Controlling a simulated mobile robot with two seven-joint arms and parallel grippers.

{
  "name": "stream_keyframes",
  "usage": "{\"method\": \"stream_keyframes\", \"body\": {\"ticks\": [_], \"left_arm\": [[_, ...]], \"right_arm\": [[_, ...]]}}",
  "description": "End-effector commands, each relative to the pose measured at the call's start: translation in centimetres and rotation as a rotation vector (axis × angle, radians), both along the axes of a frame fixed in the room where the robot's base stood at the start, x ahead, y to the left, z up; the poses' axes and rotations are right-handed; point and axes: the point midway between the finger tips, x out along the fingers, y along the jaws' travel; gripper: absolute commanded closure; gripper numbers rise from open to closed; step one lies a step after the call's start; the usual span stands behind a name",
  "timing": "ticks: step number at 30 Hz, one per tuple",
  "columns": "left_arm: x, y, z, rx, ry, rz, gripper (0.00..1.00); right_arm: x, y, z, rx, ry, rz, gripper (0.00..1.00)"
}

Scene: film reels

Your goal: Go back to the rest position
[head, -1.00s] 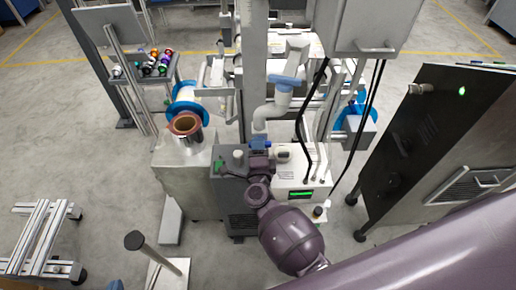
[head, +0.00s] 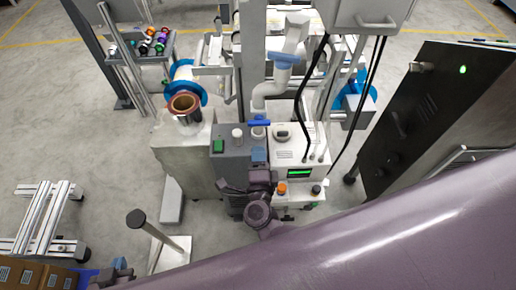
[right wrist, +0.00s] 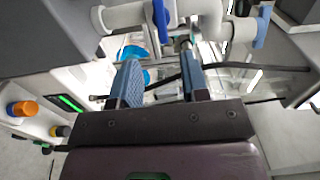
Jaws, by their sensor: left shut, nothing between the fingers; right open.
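My right gripper (head: 258,154) is in front of the grey box of the machine in the head view, at the end of my purple arm coming in from the right. In the right wrist view its two blue fingers (right wrist: 160,60) stand apart with nothing between them, below white pipes with a blue valve handle (right wrist: 160,20). My left gripper (head: 120,265) only partly shows at the bottom left of the head view, low beside a black-topped post. Its jaws are shut and hold nothing that I can see.
The machine has a white control box (head: 300,150) with a lit green display. A copper-coloured reel (head: 184,103) stands left of it. A dark cabinet (head: 430,115) is on the right.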

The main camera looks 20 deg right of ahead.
Motion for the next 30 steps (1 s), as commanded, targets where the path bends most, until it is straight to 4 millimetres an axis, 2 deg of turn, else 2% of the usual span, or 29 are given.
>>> {"method": "stream_keyframes", "body": {"ticks": [18, 21, 23, 26, 30], "left_arm": [[0.0, 0.0, 0.2, 0.000, -0.004, 0.000, 1.00], [0.0, 0.0, 0.2, 0.000, -0.004, 0.000, 1.00], [0.0, 0.0, 0.2, 0.000, -0.004, 0.000, 1.00], [0.0, 0.0, 0.2, 0.000, -0.003, 0.000, 1.00], [0.0, 0.0, 0.1, 0.000, -0.002, 0.000, 1.00]], "right_arm": [[-0.2, 0.1, 0.0, -0.003, 0.001, 0.000, 0.58], [0.0, 0.6, -0.1, -0.032, 0.019, 0.035, 0.58], [0.2, 1.4, -0.1, -0.081, 0.031, 0.086, 0.58], [0.9, 3.0, 1.2, -0.227, 0.036, 0.209, 0.58], [0.7, 3.1, 2.3, -0.552, 0.072, 0.382, 0.58]]}}
